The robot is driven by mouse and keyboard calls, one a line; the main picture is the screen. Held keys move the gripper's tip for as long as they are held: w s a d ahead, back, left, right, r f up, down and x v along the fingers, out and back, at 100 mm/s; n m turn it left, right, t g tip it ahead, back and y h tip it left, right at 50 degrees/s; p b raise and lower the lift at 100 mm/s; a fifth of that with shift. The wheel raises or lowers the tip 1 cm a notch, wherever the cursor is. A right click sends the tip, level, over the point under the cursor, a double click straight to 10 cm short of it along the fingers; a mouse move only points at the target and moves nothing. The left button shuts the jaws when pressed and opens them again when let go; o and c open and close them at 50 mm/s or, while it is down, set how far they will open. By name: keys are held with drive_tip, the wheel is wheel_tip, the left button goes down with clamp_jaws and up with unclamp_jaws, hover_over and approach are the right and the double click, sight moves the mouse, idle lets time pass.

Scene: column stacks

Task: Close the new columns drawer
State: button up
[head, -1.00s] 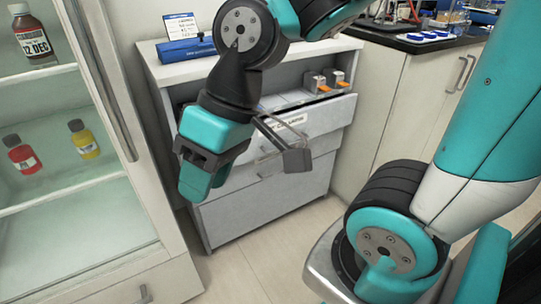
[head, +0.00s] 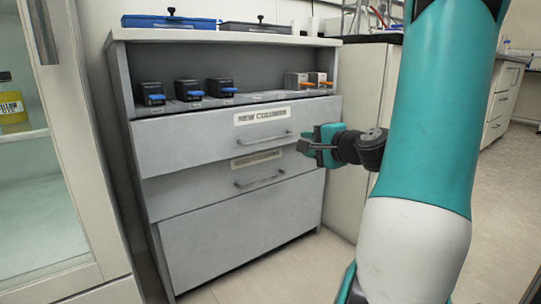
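The new columns drawer (head: 200,142) is the top drawer of a grey cabinet, with a "NEW COLUMNS" label and a bar handle (head: 267,141). Its front appears to stick out slightly past the drawer below, most clearly at the right edge. My gripper (head: 304,147) is in front of the drawer's lower right part, to the right of the handle, with its fingers pointing left. I see it from the side, so the finger gap does not show clearly. I see nothing held in it, and cannot tell if it touches the drawer front.
A second labelled drawer (head: 205,189) with a handle is below. Several column blocks sit above the top drawer, including a black one with a blue tab (head: 152,95). A glass-fronted cabinet (head: 75,150) stands left. My arm covers much of the right side.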

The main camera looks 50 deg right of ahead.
sight(272, 139)
drive_tip(key=p+x, duration=1.1)
drive_tip(key=x, duration=0.6)
drive_tip(key=shift+w+d, duration=0.1)
drive_tip(key=shift+w, duration=0.05)
clamp_jaws()
